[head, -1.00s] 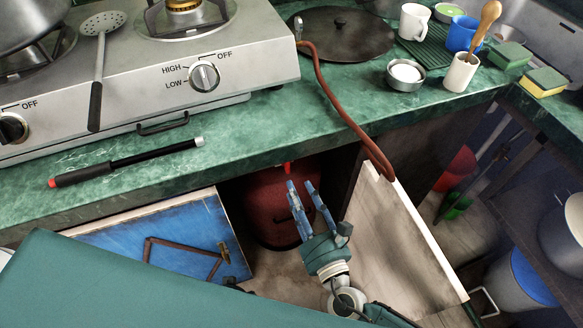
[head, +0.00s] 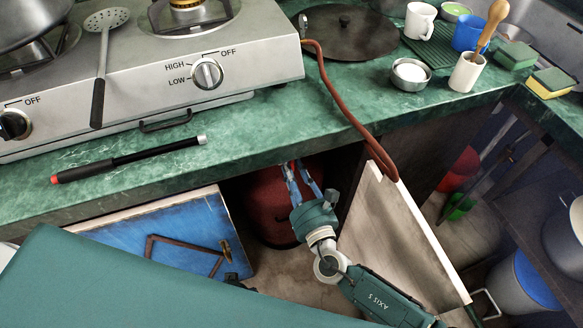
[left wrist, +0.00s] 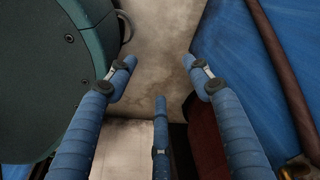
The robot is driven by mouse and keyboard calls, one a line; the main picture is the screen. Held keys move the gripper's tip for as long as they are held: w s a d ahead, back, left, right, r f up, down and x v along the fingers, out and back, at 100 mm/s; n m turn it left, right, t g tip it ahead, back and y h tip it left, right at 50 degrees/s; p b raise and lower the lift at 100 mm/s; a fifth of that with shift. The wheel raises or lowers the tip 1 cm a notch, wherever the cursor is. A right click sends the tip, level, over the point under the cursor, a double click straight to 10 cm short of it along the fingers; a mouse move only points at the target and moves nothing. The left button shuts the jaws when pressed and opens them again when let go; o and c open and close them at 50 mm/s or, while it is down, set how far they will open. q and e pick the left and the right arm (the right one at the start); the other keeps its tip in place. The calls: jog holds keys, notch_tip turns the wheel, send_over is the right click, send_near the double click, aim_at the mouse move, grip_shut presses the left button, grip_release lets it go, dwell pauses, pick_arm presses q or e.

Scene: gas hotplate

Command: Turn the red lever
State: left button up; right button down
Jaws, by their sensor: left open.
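A dark red gas cylinder (head: 262,208) stands in the open cabinet under the counter. My right gripper (head: 298,172), its arm coming in from the lower right, reaches up to the cylinder's top, just under the counter edge. Its blue fingers are apart. The red lever cannot be made out; fingers and counter edge cover that spot. I cannot tell whether the fingers touch it. My left gripper (left wrist: 160,62) shows only in the left wrist view, open and empty, its fingers spread above the floor.
A blue door (head: 150,240) stands open at left, a pale door (head: 400,225) at right. A brown hose (head: 340,100) runs from the hotplate (head: 150,80) over the counter edge. A black stick lighter (head: 130,160) lies on the green counter (head: 290,115).

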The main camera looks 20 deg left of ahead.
jog(key=m+b, duration=0.2)
jog(key=shift+w+d+m, duration=0.1)
jog(key=shift+d+m, duration=0.05)
jog(key=shift+m, duration=0.15)
jog(key=shift+r+b, duration=0.1)
jog(key=shift+b, duration=0.2)
pick_arm(q)
jog(key=w+r, duration=0.4)
jog(key=r, duration=0.3)
jog(key=shift+d+r+t, duration=0.3)
jog(key=shift+w, duration=0.1)
pick_arm(e)
jog(key=c, duration=1.6)
grip_release()
